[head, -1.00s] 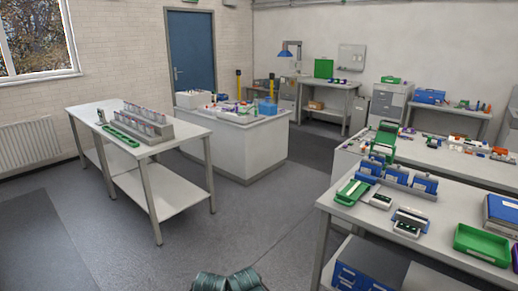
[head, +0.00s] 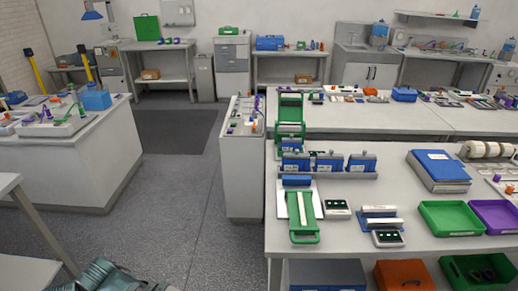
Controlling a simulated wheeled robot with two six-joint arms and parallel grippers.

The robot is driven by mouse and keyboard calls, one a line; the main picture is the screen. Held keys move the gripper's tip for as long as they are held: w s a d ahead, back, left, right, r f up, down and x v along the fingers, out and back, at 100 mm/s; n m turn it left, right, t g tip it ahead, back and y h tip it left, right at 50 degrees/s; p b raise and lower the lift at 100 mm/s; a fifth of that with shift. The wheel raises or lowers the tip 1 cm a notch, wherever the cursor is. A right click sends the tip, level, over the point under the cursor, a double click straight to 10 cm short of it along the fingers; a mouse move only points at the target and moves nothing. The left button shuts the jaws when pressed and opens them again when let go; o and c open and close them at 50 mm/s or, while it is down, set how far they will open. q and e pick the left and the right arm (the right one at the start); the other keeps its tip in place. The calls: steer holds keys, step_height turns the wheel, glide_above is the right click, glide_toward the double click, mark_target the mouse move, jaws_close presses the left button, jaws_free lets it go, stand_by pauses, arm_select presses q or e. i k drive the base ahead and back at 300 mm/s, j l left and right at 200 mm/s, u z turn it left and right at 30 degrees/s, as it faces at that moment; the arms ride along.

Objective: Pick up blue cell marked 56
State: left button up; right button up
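Several blue cells are on the table at the right in the head view. Three blue blocks stand in a row on a grey rack (head: 345,176): a left one (head: 295,162), a middle one (head: 329,162) and a right one (head: 362,162). Another blue block (head: 297,181) sits just in front of the left one, at the head of a green tray (head: 304,237). Their labels are too small to read, so I cannot tell which is marked 56.
A blue binder (head: 438,170), a green bin (head: 450,218) and a purple bin (head: 494,215) lie on the right of this table (head: 385,268). Small display devices (head: 337,208) lie near the green tray. Open floor (head: 185,215) lies left of the table.

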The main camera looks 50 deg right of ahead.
mark_target(287, 165)
steer(key=i, duration=1.7)
steer(key=z, duration=3.2)
